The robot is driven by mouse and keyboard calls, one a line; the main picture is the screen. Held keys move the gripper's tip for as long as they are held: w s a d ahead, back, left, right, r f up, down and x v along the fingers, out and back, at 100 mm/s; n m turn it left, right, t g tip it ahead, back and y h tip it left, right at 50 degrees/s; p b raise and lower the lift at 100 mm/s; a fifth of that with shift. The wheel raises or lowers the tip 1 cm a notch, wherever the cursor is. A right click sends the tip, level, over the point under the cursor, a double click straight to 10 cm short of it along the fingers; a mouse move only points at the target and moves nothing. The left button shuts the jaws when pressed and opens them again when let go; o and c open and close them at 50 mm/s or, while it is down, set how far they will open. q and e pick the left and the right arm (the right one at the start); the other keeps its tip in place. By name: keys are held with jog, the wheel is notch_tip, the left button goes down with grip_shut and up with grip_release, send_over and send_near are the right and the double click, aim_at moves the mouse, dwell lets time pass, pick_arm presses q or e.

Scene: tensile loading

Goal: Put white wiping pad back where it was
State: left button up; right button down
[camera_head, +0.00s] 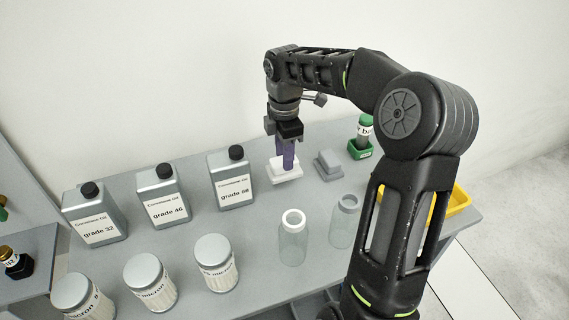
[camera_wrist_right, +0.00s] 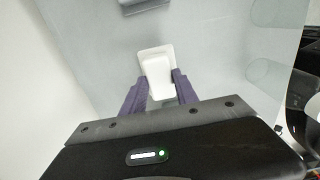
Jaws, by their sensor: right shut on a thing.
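My right gripper (camera_head: 287,158) points straight down at the back of the grey table, with its purple fingers at a white block. In the right wrist view the white wiping pad (camera_wrist_right: 158,76) lies between the two fingertips, and the gripper is shut on it. A slightly wider white rim shows around the far end of the pad, so it is at or just over a shallow white holder (camera_head: 285,180). Whether the pad rests fully in it cannot be told. My left gripper is not in view.
A grey block on a grey base (camera_head: 328,165) stands just right of the holder, then a green-based bottle (camera_head: 361,145). The grade 68 can (camera_head: 232,183) stands to the left. Two clear bottles (camera_head: 293,245) stand in front. A yellow tray (camera_head: 457,200) is partly behind my arm.

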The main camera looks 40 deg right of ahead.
notch_tip(320, 180, down, 4)
jog(key=shift+r, duration=0.2)
jog(key=c, duration=0.9)
grip_release()
jog(key=shift+c, duration=0.2)
jog(key=shift+r, duration=0.15)
notch_tip(320, 180, up, 12)
jog(key=p, duration=0.1)
